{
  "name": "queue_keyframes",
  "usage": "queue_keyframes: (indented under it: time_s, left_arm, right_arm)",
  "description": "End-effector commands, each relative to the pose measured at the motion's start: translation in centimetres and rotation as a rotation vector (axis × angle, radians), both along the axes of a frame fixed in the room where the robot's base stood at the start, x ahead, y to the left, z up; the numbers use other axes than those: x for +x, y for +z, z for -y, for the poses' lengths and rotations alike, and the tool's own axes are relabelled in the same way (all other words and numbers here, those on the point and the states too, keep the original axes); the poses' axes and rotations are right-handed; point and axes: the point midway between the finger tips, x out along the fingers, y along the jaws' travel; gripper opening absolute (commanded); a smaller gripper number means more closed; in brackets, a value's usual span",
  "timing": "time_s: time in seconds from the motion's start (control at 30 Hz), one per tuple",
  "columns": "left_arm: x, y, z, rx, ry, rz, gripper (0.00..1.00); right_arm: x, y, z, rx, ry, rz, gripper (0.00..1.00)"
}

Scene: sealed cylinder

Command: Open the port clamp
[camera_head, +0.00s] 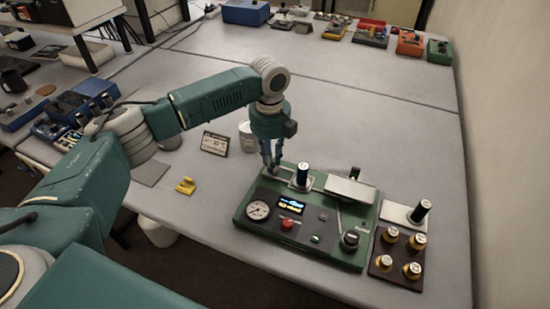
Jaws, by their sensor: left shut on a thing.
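A green station (262,235) lies on the table with a gauge, a small lit display, a red button and a black knob. A dark blue-topped cylinder (302,174) stands upright in a metal port near its back left. The port clamp (287,172) appears as a small pale metal piece beside that cylinder, mostly hidden. My left gripper (272,167) points down at the station's back left corner, left of the cylinder, with its fingers close together on the clamp. The exact contact is too small to see. My right gripper is out of view.
A silver cover (350,189) sits right of the port. A dark cylinder (420,211) stands on a plate at right, behind a brown tray (382,262) with several gold-ringed parts. A sign (215,143), white can (247,136) and yellow piece (186,186) are at left.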

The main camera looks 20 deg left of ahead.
Motion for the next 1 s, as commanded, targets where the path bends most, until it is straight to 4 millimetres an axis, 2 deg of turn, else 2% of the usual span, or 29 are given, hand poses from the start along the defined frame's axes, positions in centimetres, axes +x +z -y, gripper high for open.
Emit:
queue_keyframes:
  time_s: [0.03, 0.07, 0.13, 0.4, 0.53, 0.67, 1.0]
  left_arm:
    - [0.2, 0.1, -0.4, 0.008, 0.006, 0.004, 0.00]
    - [0.2, 0.1, -0.4, 0.008, 0.006, 0.004, 0.25]
    - [0.2, 0.1, -0.4, 0.008, 0.006, 0.004, 0.38]
    - [0.1, 0.1, -0.2, 0.004, 0.003, 0.003, 0.38]
    - [0.2, 0.9, -0.2, 0.003, 0.003, 0.004, 0.38]
    - [0.2, 3.1, -0.2, 0.002, 0.003, 0.006, 0.38]
    - [0.1, 10.0, -0.4, 0.004, 0.004, 0.006, 0.38]
  right_arm:
    - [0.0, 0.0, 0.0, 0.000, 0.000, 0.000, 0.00]
    - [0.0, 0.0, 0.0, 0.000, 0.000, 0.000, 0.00]
    - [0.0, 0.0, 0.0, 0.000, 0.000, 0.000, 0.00]
    - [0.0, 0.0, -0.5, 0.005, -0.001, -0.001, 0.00]
    - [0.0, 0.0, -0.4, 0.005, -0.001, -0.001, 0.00]
    - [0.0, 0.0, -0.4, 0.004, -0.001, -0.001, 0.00]
    - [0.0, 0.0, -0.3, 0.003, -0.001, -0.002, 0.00]
